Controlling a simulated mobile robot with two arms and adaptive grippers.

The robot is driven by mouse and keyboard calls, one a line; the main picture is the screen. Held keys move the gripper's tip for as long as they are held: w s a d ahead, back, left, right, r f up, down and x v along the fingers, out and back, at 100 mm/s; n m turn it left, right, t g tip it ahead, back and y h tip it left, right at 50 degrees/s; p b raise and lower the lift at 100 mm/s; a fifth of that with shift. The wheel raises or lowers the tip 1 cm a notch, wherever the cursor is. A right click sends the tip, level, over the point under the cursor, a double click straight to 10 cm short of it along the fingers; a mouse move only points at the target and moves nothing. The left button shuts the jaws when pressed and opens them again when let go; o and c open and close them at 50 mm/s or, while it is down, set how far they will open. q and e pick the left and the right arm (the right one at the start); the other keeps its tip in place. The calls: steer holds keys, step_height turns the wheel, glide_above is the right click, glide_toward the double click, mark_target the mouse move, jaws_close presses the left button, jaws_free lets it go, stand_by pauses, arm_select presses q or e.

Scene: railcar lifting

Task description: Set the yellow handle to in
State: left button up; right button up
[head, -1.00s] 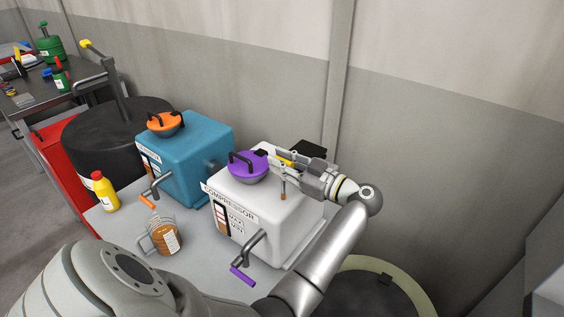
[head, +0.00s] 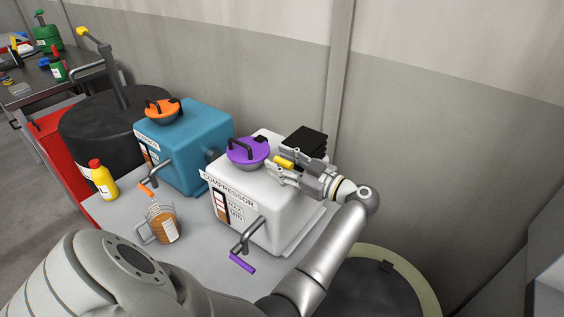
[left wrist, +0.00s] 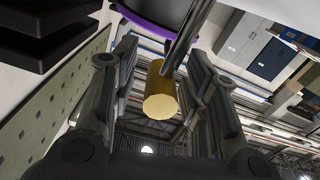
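A yellow handle (head: 284,162) is at the back right of the white compressor box (head: 262,205), beside the purple lid (head: 248,152). My left gripper (head: 280,168) is at this handle. In the left wrist view the round yellow handle (left wrist: 162,92), on a dark rod, lies between the two spread fingers, with gaps visible beside it. The gripper looks open. The handle's mount is mostly hidden by the gripper in the head view. Another yellow-tipped lever (head: 83,32) stands at the back left. My right gripper is not in view.
A black stacked block (head: 306,140) stands close behind the gripper, near the wall. A blue box (head: 190,155) with an orange lid, a brown jug (head: 162,222) and a yellow bottle (head: 103,180) are to the left. A purple-handled crank (head: 242,263) projects from the box front.

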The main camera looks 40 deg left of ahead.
mark_target(282, 159)
arm_select(q)
step_height(282, 159, up, 10)
stand_by(0.7)
steer(key=shift+c, duration=0.2)
